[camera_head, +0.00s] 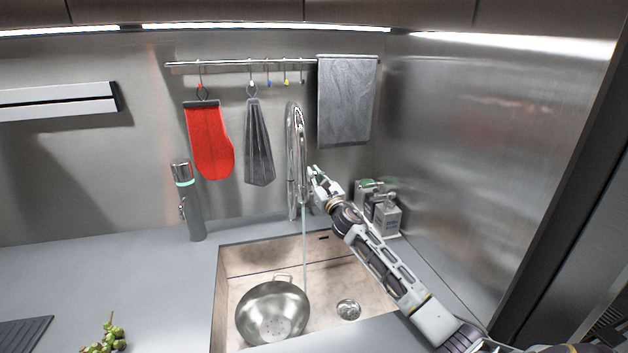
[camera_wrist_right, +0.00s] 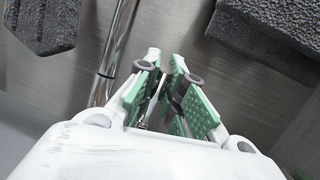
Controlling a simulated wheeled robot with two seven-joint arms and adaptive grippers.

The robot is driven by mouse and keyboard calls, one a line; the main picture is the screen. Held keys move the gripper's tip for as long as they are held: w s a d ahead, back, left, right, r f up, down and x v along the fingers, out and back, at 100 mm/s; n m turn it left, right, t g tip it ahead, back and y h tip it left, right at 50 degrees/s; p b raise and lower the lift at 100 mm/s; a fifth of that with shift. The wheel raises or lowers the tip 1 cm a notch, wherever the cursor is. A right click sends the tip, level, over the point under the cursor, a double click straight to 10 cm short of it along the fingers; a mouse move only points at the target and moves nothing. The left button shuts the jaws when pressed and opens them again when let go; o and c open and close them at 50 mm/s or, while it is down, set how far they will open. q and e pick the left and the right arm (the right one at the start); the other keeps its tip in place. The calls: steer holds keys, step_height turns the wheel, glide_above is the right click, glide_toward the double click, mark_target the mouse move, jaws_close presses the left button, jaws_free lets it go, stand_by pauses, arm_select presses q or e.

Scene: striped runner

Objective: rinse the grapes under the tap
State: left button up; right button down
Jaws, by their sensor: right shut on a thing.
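Green grapes (camera_head: 106,338) lie on the counter at the bottom left, partly cut off by the frame edge. The chrome tap (camera_head: 292,165) rises at the back of the sink (camera_head: 225,290), and a thin stream of water falls from it. A steel colander (camera_head: 272,312) sits tilted in the sink, with no grapes seen in it. My right gripper (camera_head: 313,174) is at the tap, shut on its handle, which is mostly hidden. In the right wrist view the green-padded fingers (camera_wrist_right: 168,90) are close together beside the chrome pipe (camera_wrist_right: 115,50). My left gripper is out of view.
A bottle-like dispenser (camera_head: 190,205) stands left of the sink. A red mitt (camera_head: 209,140), a grey cloth (camera_head: 259,145) and a grey towel (camera_head: 346,100) hang from the rail. Grey containers (camera_head: 386,215) stand behind my right arm. The left counter (camera_head: 130,270) is mostly clear.

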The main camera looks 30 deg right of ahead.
steer(key=shift+r, duration=0.1)
steer(key=c, duration=1.5)
jaws_free()
steer(key=r+v, duration=0.3)
steer(key=v, duration=1.3)
steer(key=shift+s, duration=0.7)
steer(key=shift+a+f, duration=0.1)
